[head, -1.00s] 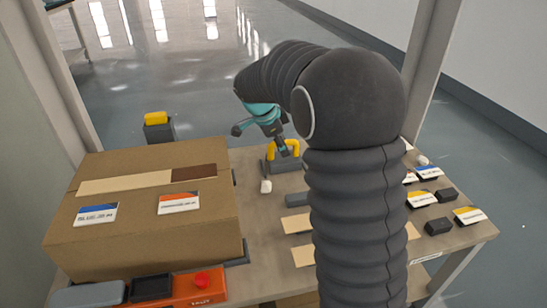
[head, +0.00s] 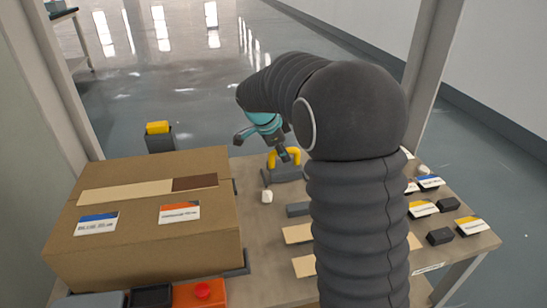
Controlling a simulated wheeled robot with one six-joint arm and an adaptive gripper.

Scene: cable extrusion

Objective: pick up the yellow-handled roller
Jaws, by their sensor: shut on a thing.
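The yellow-handled roller (head: 285,158) stands towards the far edge of the bench. Its yellow arched handle is uppermost, over a dark grey base part (head: 287,176). My gripper (head: 286,154) reaches down from the far side, with a teal band above its dark fingers. The fingers are shut at the yellow handle; the small view and my arm hide the exact contact. The roller looks level and low at the bench top, and I cannot tell whether it is clear of the surface. My dark ribbed arm covers the area to its right.
A large cardboard box (head: 140,235) fills the left of the bench (head: 262,255). A small white piece (head: 267,196) lies in front of the roller. Several labelled cards and dark blocks (head: 440,236) sit at the right.

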